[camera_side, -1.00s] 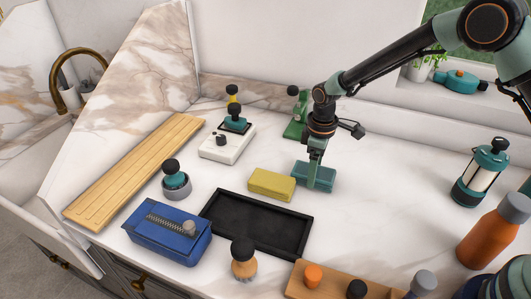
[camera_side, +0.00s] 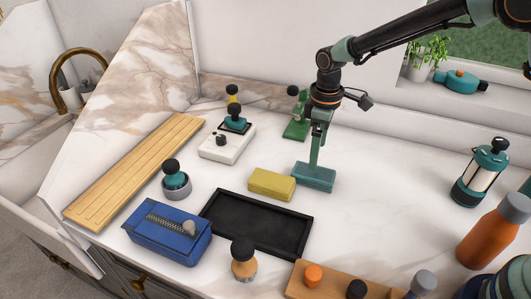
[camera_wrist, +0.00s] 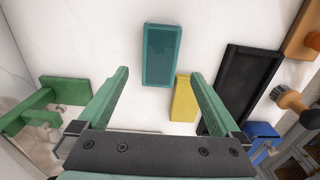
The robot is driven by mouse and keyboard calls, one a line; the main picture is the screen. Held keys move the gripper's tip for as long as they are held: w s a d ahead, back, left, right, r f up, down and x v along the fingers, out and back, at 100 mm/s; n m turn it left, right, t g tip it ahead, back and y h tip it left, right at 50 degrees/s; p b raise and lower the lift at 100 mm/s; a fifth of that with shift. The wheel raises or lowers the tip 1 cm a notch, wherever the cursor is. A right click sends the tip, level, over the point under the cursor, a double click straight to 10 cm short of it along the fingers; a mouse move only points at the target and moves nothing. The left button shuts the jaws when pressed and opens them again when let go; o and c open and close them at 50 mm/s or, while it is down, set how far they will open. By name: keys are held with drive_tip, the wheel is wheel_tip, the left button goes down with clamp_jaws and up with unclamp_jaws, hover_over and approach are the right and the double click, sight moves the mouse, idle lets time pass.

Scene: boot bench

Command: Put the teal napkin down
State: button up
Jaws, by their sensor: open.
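The teal napkin (camera_side: 314,178), a flat folded block shape, lies on the white counter just right of the yellow block (camera_side: 271,184). My gripper (camera_side: 315,165) is upright directly above the napkin, with its fingers pointing down. In the wrist view the napkin (camera_wrist: 161,55) lies beyond the two spread green fingers (camera_wrist: 160,73), with nothing held between them. The gripper is open and empty.
A black tray (camera_side: 207,210) lies in front of the yellow block. A green stand (camera_side: 295,130) is behind the napkin, and a white box (camera_side: 225,147) is back left. A lantern (camera_side: 482,172) and orange bottle (camera_side: 496,232) stand right. The counter right of the napkin is clear.

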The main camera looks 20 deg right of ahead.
drive_tip(key=s+d+r+m+t, duration=0.15)
drive_tip(key=s+d+r, duration=0.25)
drive_tip(key=r, duration=0.4)
drive_tip(key=s+d+r+m+t, duration=0.1)
drive_tip(key=s+d+r+m, duration=0.25)
drive_tip(key=r, duration=0.45)
drive_tip(key=s+d+m+t, duration=0.3)
drive_tip(key=s+d+m, duration=0.1)
drive_tip(key=s, duration=0.6)
drive_tip(key=shift+s+r, duration=0.15)
drive_tip(key=shift+r, duration=0.15)
drive_tip(key=shift+d, duration=0.1)
